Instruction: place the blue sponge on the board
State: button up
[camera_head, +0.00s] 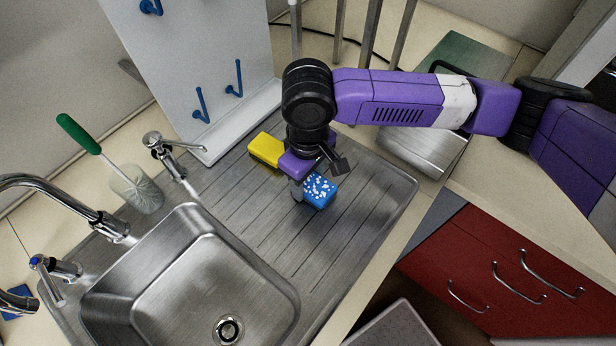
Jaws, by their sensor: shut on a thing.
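The blue sponge (319,191) with white specks is at my gripper (314,182), over the ribbed steel draining board (265,226) to the right of the sink. My gripper points down and is shut on the sponge. The fingers partly hide the sponge's left and upper sides. I cannot tell whether the sponge touches the board or is held just above it.
A yellow sponge (267,149) lies on the board behind my gripper. The sink basin (200,285) is at the left front. A tap (165,150), a brush in a holder (137,190) and a white panel with blue hooks (200,62) stand behind. The board's front is clear.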

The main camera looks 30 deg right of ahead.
aim_at(308, 180)
jog(key=shift+f, duration=0.15)
jog(key=o, duration=1.6)
notch_tip(308, 180, up, 12)
jog(key=shift+r, duration=0.2)
